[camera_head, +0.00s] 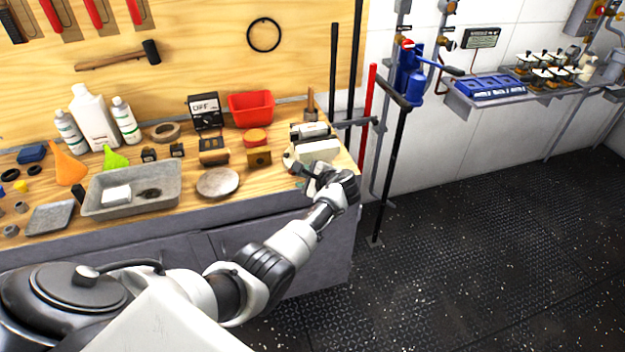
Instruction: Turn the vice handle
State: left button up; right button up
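The vice (318,150), pale with a dark upper part, stands at the right front corner of the wooden workbench. My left arm reaches in from the lower left to the bench corner. My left gripper (310,172) is at the front of the vice, right at its near face. The vice handle cannot be made out clearly, as my gripper and wrist cover that area. Whether the fingers touch or hold it cannot be told. My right gripper is not in view.
The workbench (255,195) carries a grey tray (95,208), a round disc (217,182), a red bin (251,108), and white bottles (95,115). A blue pump (410,80) and upright poles stand right of the bench. The dark deck floor (470,240) at right is clear.

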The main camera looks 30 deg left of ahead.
pick_arm(q)
jog(key=v, duration=1)
jog(key=shift+d+b, duration=0.3)
jog(key=shift+d, duration=0.05)
jog(key=shift+s, duration=0.15)
jog(key=s+d+f+h, duration=0.1)
jog(key=s+f+h, duration=0.1)
jog(key=s+f, duration=0.65)
jog(key=s+d+f+h, duration=0.2)
jog(key=s+f+h, duration=0.1)
jog(key=f, duration=1)
jog(key=s+d+f+h, duration=0.1)
jog(key=s+f+h, duration=0.1)
jog(key=s+f, duration=0.65)
jog(key=s+d+f+n+g+h, duration=0.1)
jog(key=s+f+n, duration=0.2)
jog(key=s, duration=0.8)
jog(key=s+d+f+n+g+h+b, duration=0.1)
jog(key=s+f+n+h, duration=0.1)
jog(key=s+f, duration=0.6)
jog(key=s+d+f+n+g+h, duration=0.1)
jog(key=s+f+n, duration=0.3)
jog(key=s, duration=0.9)
notch_tip(320, 180, down, 2)
jog(key=shift+s+f+n+h, duration=0.2)
jog(key=shift+s+n+h, duration=0.15)
jog(key=shift+h, duration=0.25)
